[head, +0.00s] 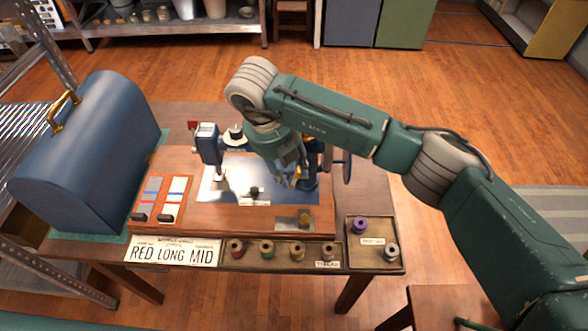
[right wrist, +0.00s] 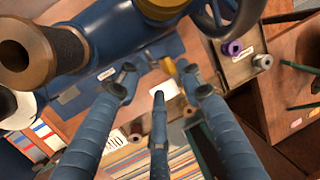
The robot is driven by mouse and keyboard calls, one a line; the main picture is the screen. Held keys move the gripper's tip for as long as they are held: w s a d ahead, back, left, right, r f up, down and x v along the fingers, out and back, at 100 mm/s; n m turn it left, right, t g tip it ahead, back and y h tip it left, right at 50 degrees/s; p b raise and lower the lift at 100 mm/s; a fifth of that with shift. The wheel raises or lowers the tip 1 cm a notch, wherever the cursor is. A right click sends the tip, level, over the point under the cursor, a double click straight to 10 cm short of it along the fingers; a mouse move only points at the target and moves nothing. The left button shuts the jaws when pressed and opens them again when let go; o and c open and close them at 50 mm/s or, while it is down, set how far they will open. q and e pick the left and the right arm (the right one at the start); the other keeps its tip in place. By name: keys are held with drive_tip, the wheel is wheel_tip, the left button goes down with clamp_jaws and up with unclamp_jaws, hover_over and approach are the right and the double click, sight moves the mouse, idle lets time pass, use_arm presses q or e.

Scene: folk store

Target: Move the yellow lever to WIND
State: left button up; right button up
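The blue sewing machine (head: 209,147) stands on a wooden base on the table, partly hidden behind my right arm. A small yellow knob (head: 304,217), which looks like the lever, sits at the front right of the base beside a grey plate. In the right wrist view a yellow piece (right wrist: 168,66) shows between the fingertips, with no clear contact; I cannot tell if it is the same one. My right gripper (head: 296,178) points down over the machine's right side, its fingers spread and empty. It also shows in the right wrist view (right wrist: 155,80). The WIND marking is not readable. My left gripper is out of view.
A blue domed case (head: 85,150) stands at the left. A sign (head: 172,252) reads RED LONG MID. A tray (head: 372,262) holds a purple spool (head: 360,225) and a grey spool (head: 391,252). Several spools line the front. The handwheel (head: 347,167) is close to my right gripper.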

drive_tip(key=shift+a+f+b, duration=0.15)
drive_tip(key=shift+a+b, duration=0.3)
drive_tip(key=shift+a, duration=0.25)
drive_tip(key=shift+a+f+b, duration=0.3)
drive_tip(key=shift+a+b, duration=0.6)
drive_tip(key=shift+a, duration=0.05)
drive_tip(key=shift+d, duration=0.1)
drive_tip(key=shift+d+r, duration=0.2)
drive_tip(key=shift+d, duration=0.2)
drive_tip(key=shift+r, duration=0.1)
drive_tip(key=p+v, duration=0.3)
drive_tip(key=v, duration=0.5)
drive_tip(key=shift+p, duration=0.3)
drive_tip(key=shift+a, duration=0.1)
idle(0.5)
